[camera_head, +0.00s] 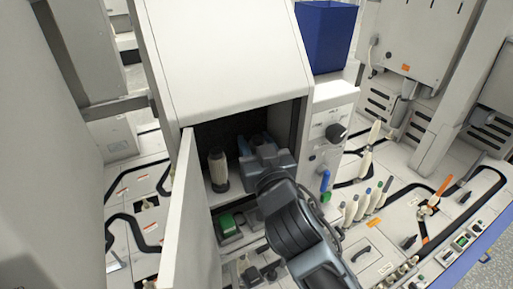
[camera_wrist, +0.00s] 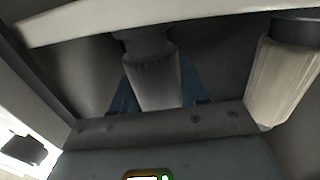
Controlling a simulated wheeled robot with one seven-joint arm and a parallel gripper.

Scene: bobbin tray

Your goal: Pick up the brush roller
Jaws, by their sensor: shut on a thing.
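My gripper (camera_head: 257,144) reaches into the open cabinet. In the wrist view its blue fingers (camera_wrist: 158,102) lie on either side of a grey, bristly-looking brush roller (camera_wrist: 155,80) with a dark collar, and are shut on it. In the head view my gripper and wrist hide most of this roller. A second, cream roller (camera_head: 218,168) with a black base stands upright to the left of my gripper; it also shows at the right of the wrist view (camera_wrist: 283,82), apart from the fingers.
The cabinet door (camera_head: 191,215) stands open at the left. The cabinet's side wall and hood (camera_head: 225,50) close in around my gripper. A green item (camera_head: 228,223) sits below the compartment. A blue bin (camera_head: 325,38) is on top at the right. Several bobbins (camera_head: 367,203) stand on the right-hand machine.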

